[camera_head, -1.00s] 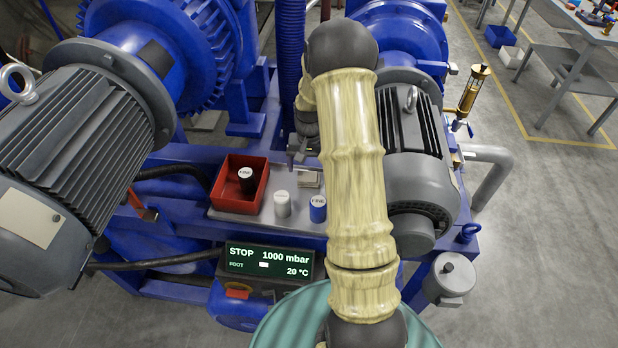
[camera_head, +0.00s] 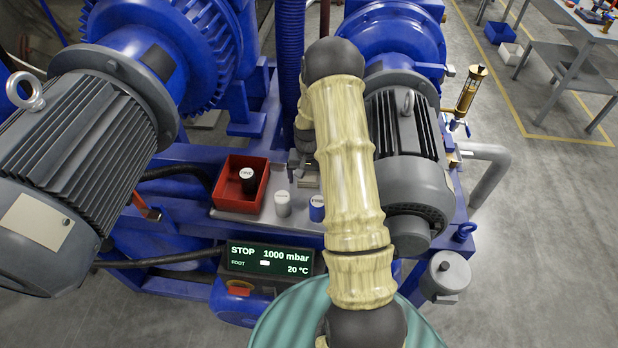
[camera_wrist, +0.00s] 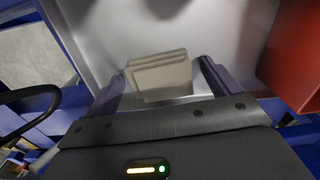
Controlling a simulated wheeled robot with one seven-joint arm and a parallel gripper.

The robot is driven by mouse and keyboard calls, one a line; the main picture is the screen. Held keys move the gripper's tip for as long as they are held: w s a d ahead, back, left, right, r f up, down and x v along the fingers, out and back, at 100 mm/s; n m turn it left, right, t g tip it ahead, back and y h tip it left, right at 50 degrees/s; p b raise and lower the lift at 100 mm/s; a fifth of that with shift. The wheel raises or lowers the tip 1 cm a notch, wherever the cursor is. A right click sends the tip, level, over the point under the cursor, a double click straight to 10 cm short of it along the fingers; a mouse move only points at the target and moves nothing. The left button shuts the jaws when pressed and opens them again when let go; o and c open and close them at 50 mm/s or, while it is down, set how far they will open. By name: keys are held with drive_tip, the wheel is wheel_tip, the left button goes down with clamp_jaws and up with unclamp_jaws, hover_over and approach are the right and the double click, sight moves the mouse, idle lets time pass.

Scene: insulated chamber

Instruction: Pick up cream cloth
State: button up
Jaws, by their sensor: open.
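The cream cloth (camera_wrist: 160,76) is a folded pad lying on a grey metal surface in the wrist view. My gripper (camera_wrist: 162,72) is open, with one finger on each side of the cloth and gaps visible beside it. Whether the fingertips are down at the cloth's height is hard to tell. In the head view my gripper (camera_head: 300,165) is small and partly hidden by my arm over the grey shelf (camera_head: 262,216). The cloth there is mostly covered by the gripper and arm.
A white canister (camera_head: 282,204) and a blue canister (camera_head: 317,209) stand in front. A grey motor (camera_head: 408,150) is close on the right. A display (camera_head: 270,259) sits below the shelf.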

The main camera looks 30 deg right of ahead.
sight(309, 176)
idle(0.4)
drive_tip(key=c, duration=1.1)
drive_tip(key=shift+o, duration=0.2)
drive_tip(key=shift+r, duration=0.15)
wheel_tip(309, 176, up, 18)
drive_tip(key=b, duration=0.4)
